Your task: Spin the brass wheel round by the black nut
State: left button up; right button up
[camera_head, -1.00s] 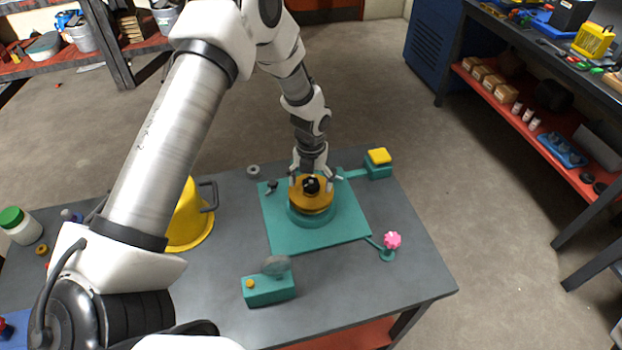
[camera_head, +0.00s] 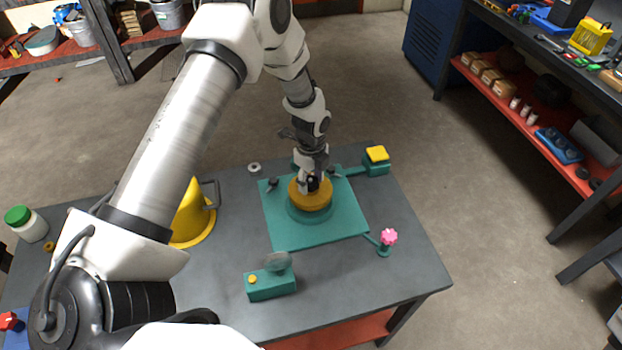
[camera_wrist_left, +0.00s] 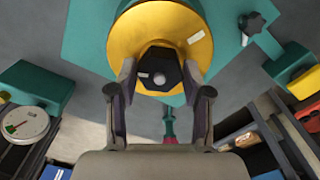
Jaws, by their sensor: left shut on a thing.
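The brass wheel (camera_head: 312,203) sits on a round teal base (camera_head: 309,216) on a teal plate (camera_head: 335,229) on the grey table. In the left wrist view the wheel (camera_wrist_left: 193,28) is a yellow disc with a small pale label on its face. The black nut (camera_wrist_left: 158,72) stands at its centre, with a light round middle. My left gripper (camera_wrist_left: 158,82) is shut on the nut, one finger on each side. In the head view my left gripper (camera_head: 312,184) comes down over the wheel and hides most of the nut. My right gripper is not in view.
The table's front middle is clear.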

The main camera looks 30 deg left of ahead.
pick_arm(q)
jog(key=shift+f, duration=0.15)
jog(key=m+b, duration=0.2)
jog(key=m, duration=0.2)
jog(key=shift+f, duration=0.15)
jog(key=m+b, duration=0.1)
jog(key=m, duration=0.6)
jog(key=shift+s+a+b, duration=0.1)
jog(key=shift+b, duration=0.25)
jog(key=m, duration=0.3)
jog(key=shift+r+m, duration=0.25)
jog(key=shift+m, duration=0.15)
jog(key=o, duration=1.1)
jog(key=shift+o, duration=0.2)
